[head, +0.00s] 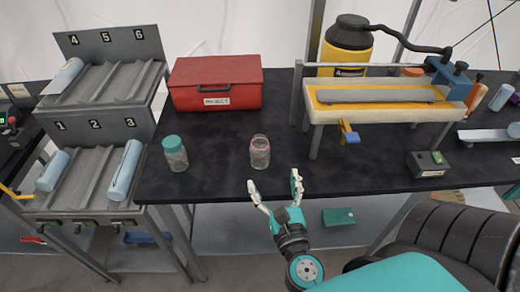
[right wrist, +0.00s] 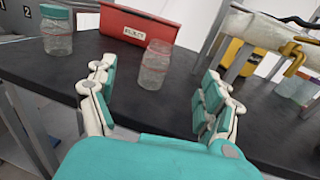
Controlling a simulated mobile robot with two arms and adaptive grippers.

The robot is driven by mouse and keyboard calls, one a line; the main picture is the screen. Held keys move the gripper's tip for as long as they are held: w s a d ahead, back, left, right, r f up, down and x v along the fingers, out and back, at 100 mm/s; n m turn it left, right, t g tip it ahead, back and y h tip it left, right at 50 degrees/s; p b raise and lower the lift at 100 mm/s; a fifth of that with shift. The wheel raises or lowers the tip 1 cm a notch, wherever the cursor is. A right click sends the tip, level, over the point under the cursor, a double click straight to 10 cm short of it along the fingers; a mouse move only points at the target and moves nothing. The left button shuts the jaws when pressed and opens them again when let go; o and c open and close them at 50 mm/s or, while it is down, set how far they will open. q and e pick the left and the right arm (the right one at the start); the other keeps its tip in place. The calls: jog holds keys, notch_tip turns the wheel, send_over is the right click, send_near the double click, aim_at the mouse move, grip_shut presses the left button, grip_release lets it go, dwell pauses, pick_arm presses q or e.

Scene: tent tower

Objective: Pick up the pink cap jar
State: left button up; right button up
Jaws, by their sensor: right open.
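A clear jar with a pinkish top (head: 260,152) stands upright on the black table, near its front edge; a reddish ring shows near its top. It also shows in the right wrist view (right wrist: 156,68), beyond and between my spread fingers. My right gripper (head: 274,182) is open and empty, just in front of the table's front edge, short of the jar and not touching it. Its fingers (right wrist: 157,85) frame the jar in the right wrist view. My left gripper is not in view.
A jar with a teal cap (head: 175,153) stands to the left. A red box (head: 215,84) is behind the jars. A yellow-and-white bench device (head: 385,100) on legs stands to the right. Numbered racks (head: 95,150) are at far left. The tabletop around the pink-topped jar is clear.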

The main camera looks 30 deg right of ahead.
aim_at(262, 149)
jog(key=p+x, duration=0.3)
jog(key=x, duration=0.5)
jog(key=shift+w+d+r, duration=0.15)
jog(key=shift+w, duration=0.15)
jog(key=x, duration=0.1)
jog(key=p+x, duration=0.1)
jog(key=x, duration=0.3)
jog(key=shift+w+d+f+p, duration=0.15)
jog(key=shift+f+p, duration=0.15)
jog(key=shift+p, duration=0.1)
jog(key=shift+w+d+f, duration=0.15)
jog(key=shift+w, duration=0.25)
jog(key=shift+s, duration=0.1)
jog(key=shift+c, duration=1.1)
jog(key=c, duration=1.2)
